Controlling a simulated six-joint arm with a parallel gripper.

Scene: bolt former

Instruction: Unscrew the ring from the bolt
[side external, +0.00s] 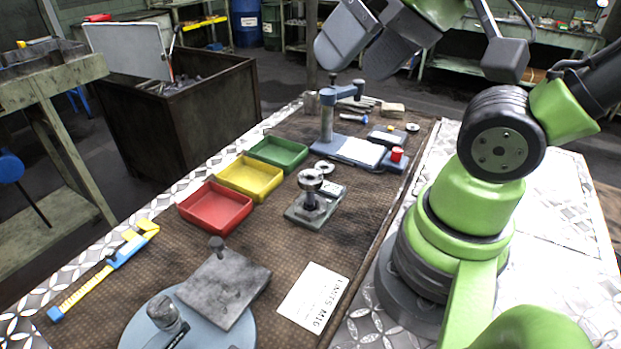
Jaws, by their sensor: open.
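A metal bolt (309,201) stands upright on a small grey-green base plate (296,216) near the middle of the bench. A shiny metal ring (310,179) sits around its upper end; the thread between them is too small to make out. My gripper (371,42) is at the top of the view, well above the bench and away from the bolt. Its two broad grey fingers are apart, with nothing seen between them. The finger tips point down to the left, and nothing touches the ring.
A second metal ring (324,166) lies just behind the bolt. Red (215,226), yellow (250,197) and green (278,168) trays line the left. A blue-grey stand (327,125) rises behind. A grey block (224,284) and a paper card (312,298) lie in front.

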